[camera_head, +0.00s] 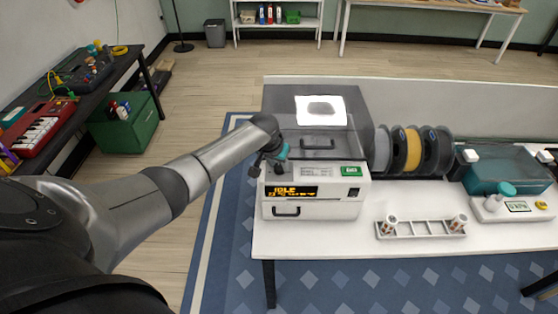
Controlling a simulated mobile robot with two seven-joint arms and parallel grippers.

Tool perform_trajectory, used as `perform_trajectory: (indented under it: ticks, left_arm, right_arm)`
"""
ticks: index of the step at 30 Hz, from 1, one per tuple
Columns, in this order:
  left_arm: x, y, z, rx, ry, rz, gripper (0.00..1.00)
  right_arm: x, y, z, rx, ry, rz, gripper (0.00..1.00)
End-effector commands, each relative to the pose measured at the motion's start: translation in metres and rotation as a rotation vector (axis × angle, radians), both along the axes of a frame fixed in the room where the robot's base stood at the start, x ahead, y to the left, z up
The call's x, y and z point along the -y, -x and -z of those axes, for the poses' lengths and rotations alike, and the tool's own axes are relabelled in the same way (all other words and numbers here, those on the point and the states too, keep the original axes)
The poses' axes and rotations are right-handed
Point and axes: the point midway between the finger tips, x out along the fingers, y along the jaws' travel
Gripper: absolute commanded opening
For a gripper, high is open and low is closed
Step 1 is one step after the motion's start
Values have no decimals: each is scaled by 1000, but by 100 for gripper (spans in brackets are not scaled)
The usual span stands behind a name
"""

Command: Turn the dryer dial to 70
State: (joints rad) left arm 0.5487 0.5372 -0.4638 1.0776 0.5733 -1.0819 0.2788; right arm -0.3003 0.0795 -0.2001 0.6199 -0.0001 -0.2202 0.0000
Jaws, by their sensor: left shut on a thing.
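The dryer (345,211) is a white box at the front left of the white table. Its amber display (291,192) reads IDLE above a smaller line that I cannot read clearly. My left arm reaches in from the left, and its left gripper (270,163) is at the upper left corner of the dryer's front panel. It is shut on what appears to be the dial, which the gripper mostly hides. I cannot read the dial's setting. A green label (351,171) and a dark switch (353,192) are on the panel's right. My right gripper is not in view.
Several filament spools (412,150) stand right of the dryer. A low rack (424,230) with two small rolls lies on the table. A teal-lidded machine (497,172) and a small scale (515,206) are further right. The front of the white table (400,252) is clear.

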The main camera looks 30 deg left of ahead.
Motion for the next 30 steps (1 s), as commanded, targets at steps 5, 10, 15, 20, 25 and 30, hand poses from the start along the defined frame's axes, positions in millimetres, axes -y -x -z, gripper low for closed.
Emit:
perform_trajectory:
  ticks: [5,10,15,20,25,30]
  left_arm:
    - [-2,0,1,-1,1,164,0]
    - [-3,0,2,0,1,316,0]
    - [-3,-1,3,1,0,447,0]
    - [-4,0,2,0,0,540,0]
    - [-4,-1,2,0,0,606,0]
    - [-3,0,1,-2,0,640,0]
  right_arm:
    - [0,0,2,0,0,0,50]
    - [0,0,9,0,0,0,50]
    - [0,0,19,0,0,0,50]
    - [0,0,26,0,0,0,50]
    - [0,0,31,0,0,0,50]
    - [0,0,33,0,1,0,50]
